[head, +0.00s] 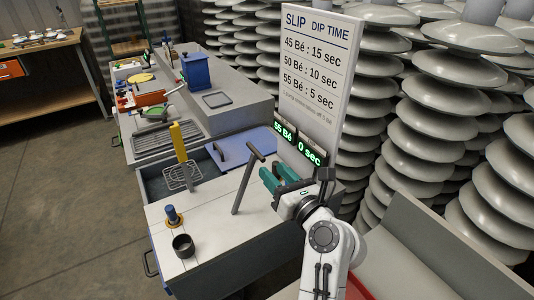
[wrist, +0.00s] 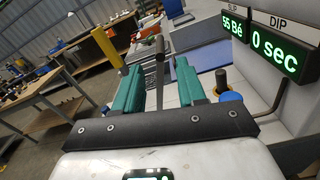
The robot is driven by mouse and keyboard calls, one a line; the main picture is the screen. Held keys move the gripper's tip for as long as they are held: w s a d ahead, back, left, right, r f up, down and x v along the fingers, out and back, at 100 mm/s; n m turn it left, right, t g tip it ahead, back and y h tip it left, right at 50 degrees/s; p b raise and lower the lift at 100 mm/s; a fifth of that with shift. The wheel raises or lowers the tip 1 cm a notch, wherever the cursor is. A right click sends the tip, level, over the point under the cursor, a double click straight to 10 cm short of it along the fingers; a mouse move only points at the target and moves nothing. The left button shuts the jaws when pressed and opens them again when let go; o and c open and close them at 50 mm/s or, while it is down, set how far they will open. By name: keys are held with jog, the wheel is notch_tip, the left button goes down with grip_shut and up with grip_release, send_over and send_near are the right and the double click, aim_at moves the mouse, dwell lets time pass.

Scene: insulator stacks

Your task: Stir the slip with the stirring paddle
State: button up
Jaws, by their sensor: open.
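A dark grey T-handled rod (head: 244,185), which looks like the stirring paddle, stands tilted at the pale worktop. Its upper part also shows in the wrist view (wrist: 160,62), in line with the gap between my fingers. My gripper (head: 274,176), with green fingers, is open just right of the rod in the head view; I cannot tell whether they touch. The fingers (wrist: 156,90) are apart in the wrist view. A blue panel (head: 241,148) lies behind the rod, beside a dark open basin (head: 155,186). I cannot make out the slip's surface.
A yellow-handled wire rack (head: 182,150) stands at the basin. A dark cup (head: 183,246) and a blue-topped peg (head: 173,215) stand on the near worktop. A sign board (head: 312,90) and displays reading "55 Bé" and "0 sec" (head: 310,150) rise behind. Insulator stacks (head: 430,120) crowd the right.

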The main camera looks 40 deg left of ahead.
aim_at(257, 151)
jog(key=x, duration=0.9)
jog(key=shift+a+b, duration=0.15)
jog(key=shift+b, duration=0.25)
grip_shut()
jog(key=shift+w, duration=0.1)
